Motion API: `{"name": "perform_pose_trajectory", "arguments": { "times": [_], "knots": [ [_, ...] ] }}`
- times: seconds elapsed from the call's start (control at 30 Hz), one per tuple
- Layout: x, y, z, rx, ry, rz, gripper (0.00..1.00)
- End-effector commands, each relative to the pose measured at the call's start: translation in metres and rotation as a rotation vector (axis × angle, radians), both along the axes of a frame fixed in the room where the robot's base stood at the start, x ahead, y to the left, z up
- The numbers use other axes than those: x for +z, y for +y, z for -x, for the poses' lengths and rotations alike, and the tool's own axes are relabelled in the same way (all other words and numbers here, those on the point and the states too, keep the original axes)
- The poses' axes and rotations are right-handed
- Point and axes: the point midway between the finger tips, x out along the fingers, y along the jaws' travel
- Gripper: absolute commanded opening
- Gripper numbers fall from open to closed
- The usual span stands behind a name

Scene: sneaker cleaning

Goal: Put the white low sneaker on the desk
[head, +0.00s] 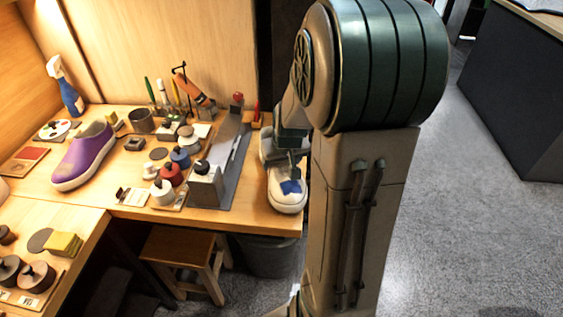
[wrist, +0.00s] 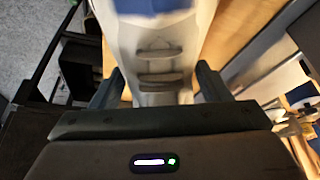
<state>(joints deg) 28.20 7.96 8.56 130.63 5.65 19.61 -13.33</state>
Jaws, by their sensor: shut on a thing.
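The white low sneaker (head: 287,197) with a blue patch is at the right end of the wooden desk (head: 237,219) in the head view. In the wrist view the sneaker (wrist: 160,50) lies between the two fingers of my gripper (wrist: 155,92), and the wooden top shows beside it. My gripper is shut on the sneaker. In the head view my arm partly hides the sneaker and the gripper. I cannot tell whether the sole rests on the desk or is slightly above it.
A grey metal tool (head: 231,160) stands just left of the sneaker. A purple shoe (head: 85,157), several small jars (head: 180,157) and a blue spray bottle (head: 66,90) stand farther left. A stool (head: 186,250) and a bin (head: 268,256) are below the desk.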

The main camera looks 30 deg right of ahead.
Motion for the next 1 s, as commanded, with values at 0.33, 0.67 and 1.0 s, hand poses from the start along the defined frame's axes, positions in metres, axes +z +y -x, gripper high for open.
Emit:
{"name": "perform_pose_trajectory", "arguments": {
  "times": [0.33,0.67,1.0],
  "knots": [
    [-0.006,0.000,0.000,0.000,-0.003,0.002,0.37],
    [-0.008,0.000,0.000,0.000,-0.001,0.001,0.92],
    [0.008,0.000,0.004,-0.003,-0.005,0.002,0.92]
  ]
}}
